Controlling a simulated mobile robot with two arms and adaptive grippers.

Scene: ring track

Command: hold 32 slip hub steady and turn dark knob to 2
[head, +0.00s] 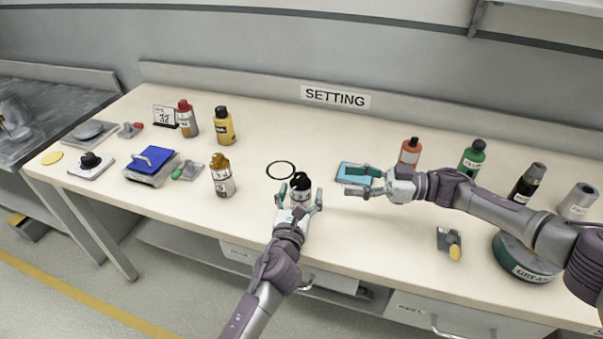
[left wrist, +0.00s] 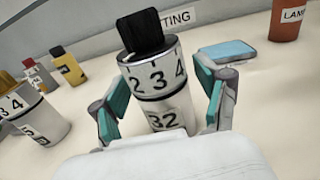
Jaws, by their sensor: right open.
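The 32 slip hub (head: 299,197) is a white cylinder with a dark knob (left wrist: 145,32) on top, standing upright on the bench. In the left wrist view its upper ring shows 2, 3 and 4, with 3 near the middle, and the lower body (left wrist: 168,118) reads 32. My left gripper (head: 300,195) is open, one finger on each side of the hub; gaps seem to show between fingers and hub. My right gripper (head: 362,181) is open and empty, to the right of the hub beside a blue pad (head: 350,168).
A similar hub with an amber knob (head: 222,182) stands to the left. A black ring (head: 281,170) lies behind the 32 hub. A card reading 32 (head: 165,116) stands at back left. Bottles, including a green one (head: 473,158), and a grease tin (head: 520,266) are at right.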

